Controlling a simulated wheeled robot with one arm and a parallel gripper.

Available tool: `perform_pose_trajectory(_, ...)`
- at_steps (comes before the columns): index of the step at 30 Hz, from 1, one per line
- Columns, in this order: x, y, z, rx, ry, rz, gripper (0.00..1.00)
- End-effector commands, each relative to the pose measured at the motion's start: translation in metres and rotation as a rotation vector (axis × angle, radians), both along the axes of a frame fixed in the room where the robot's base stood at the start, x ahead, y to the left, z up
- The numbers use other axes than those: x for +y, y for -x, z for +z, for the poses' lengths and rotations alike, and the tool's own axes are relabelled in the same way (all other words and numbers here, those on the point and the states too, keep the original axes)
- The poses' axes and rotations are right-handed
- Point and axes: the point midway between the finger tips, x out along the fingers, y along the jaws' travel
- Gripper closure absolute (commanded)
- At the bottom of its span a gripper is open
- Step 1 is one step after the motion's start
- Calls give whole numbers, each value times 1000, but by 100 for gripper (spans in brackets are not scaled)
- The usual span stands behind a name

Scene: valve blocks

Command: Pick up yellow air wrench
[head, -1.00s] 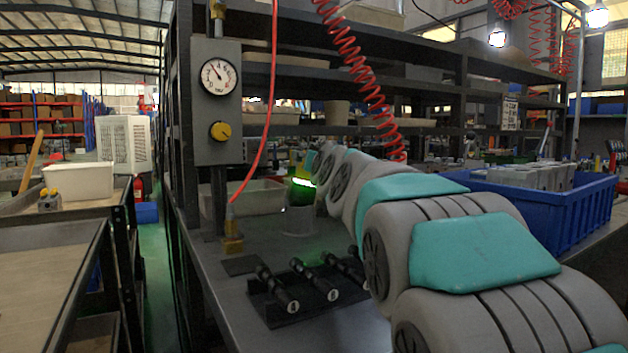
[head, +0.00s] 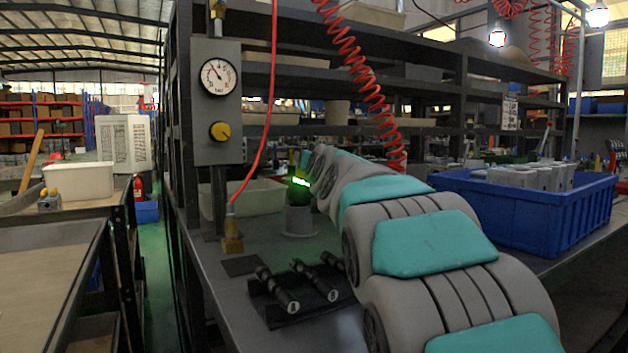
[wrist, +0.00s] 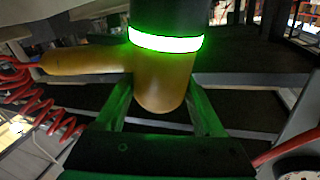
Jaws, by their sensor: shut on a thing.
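The yellow air wrench (wrist: 162,80) shows in the wrist view, with a rounded body and a handle reaching left. My gripper (wrist: 160,100) has its two fingers on either side of the rounded body and is shut on it. A dark cylinder with a glowing green ring hides the wrench's upper part. In the head view my arm reaches from the lower right over the bench to a green glow; the wrench and fingers cannot be made out there.
A grey cylindrical holder (head: 299,220) stands on the bench (head: 228,292) below the glow. Black tools lie on a dark rack (head: 268,305) in front. A blue crate (head: 560,215) with grey parts stands right. A red coiled hose (head: 365,75) hangs above, and a gauge panel (head: 217,100) stands left.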

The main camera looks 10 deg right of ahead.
Motion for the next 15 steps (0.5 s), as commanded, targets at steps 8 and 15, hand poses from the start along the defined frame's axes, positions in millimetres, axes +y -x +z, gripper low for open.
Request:
perform_pose_trajectory(8, 0, 0, 0, 0, 0, 0, 79)
perform_pose_trajectory(15, 0, 0, 0, 0, 0, 0, 100)
